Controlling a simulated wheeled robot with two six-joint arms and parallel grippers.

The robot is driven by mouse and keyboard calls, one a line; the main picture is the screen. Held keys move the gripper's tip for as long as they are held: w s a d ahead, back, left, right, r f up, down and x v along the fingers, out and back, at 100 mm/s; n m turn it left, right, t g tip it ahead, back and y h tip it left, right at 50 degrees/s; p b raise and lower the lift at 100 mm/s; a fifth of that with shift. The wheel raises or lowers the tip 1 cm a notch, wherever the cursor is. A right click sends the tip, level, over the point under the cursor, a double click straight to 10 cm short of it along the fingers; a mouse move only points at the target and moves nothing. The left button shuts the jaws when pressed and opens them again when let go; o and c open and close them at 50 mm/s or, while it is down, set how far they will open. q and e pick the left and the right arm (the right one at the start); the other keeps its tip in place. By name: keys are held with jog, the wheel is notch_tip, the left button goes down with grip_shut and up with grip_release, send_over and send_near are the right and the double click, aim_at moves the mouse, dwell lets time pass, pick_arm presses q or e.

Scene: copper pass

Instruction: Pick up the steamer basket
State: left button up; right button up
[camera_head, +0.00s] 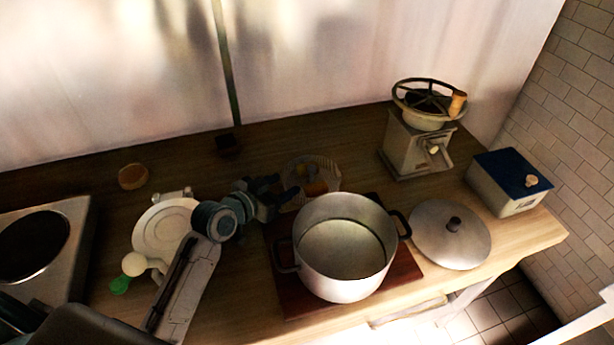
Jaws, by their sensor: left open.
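The steamer basket (331,173) appears to be the pale, ribbed round bowl behind the pot, with something orange-brown showing inside it. My left gripper (286,194) is open at the basket's left side, with its fingers at or very near the rim. I cannot tell whether they touch it. The basket's near side is partly hidden by the pot and the gripper. My right gripper is not in view.
A large two-handled pot (341,280) stands on a red-brown board (290,304) in front of the basket. A lid (455,248), a hand grinder (408,152) and a blue-topped box (500,197) are to the right. A white plate (150,232) and hot plate (72,262) are left.

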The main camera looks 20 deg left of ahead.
aim_at(309, 172)
pick_arm(q)
jog(key=w+d, duration=0.1)
jog(key=w+d+p, duration=0.1)
jog(key=w, duration=0.1)
jog(key=shift+d+f, duration=0.15)
jog(key=shift+f, duration=0.05)
jog(key=shift+w+d+f, duration=0.1)
jog(key=shift+w+f, duration=0.05)
jog(key=shift+w, duration=0.2)
jog(key=shift+w+f, duration=0.1)
jog(key=shift+w, duration=0.15)
jog(key=p+x, duration=0.3)
jog(key=x, duration=0.1)
jog(key=shift+a, duration=0.2)
jog(key=shift+w+d+f, duration=0.15)
jog(key=shift+w+d, duration=0.05)
jog(key=shift+w, duration=0.2)
jog(key=shift+a, duration=0.1)
jog(key=shift+c, duration=1.3)
jog(key=c, duration=0.8)
grip_shut()
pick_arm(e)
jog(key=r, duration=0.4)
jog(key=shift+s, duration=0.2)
